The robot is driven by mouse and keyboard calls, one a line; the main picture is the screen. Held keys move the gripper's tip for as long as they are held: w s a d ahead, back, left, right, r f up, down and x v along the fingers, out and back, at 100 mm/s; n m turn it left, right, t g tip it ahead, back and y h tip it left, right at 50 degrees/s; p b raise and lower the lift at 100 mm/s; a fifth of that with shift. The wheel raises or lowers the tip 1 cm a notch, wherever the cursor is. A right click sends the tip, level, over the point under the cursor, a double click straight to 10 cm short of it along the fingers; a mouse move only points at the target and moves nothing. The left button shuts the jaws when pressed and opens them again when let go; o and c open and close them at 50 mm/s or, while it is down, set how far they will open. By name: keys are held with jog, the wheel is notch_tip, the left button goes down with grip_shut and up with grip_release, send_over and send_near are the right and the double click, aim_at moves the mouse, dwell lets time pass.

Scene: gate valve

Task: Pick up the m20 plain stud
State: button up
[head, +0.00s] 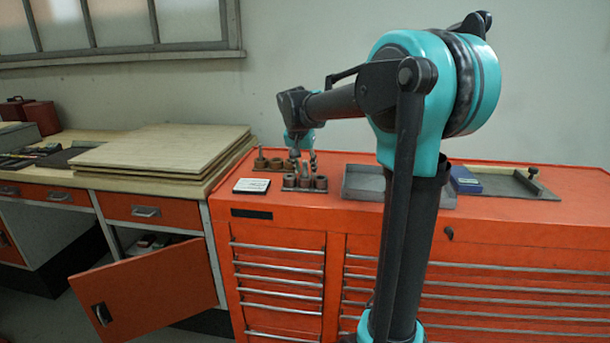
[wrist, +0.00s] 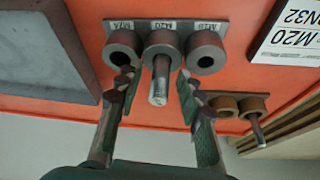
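The M20 plain stud (wrist: 160,82) is a grey metal rod standing in the middle holder of a small three-holder rack (wrist: 196,27) in the wrist view. The holders on either side look empty. My gripper (wrist: 154,78) is open, with one finger on each side of the stud and visible gaps between. In the head view the rack (head: 305,188) sits on the orange cabinet top, with my gripper (head: 302,145) above and just behind it. The stud (head: 305,170) shows there as a short upright pin.
A second rack (wrist: 226,103) with another stud (wrist: 257,130) stands nearby. A white card (wrist: 292,36) marked M20 lies beside the near rack. A grey tray (head: 366,184), a blue box (head: 466,184) and a flat tray (head: 520,190) lie to the right on the cabinet (head: 280,215).

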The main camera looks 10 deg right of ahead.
grip_shut()
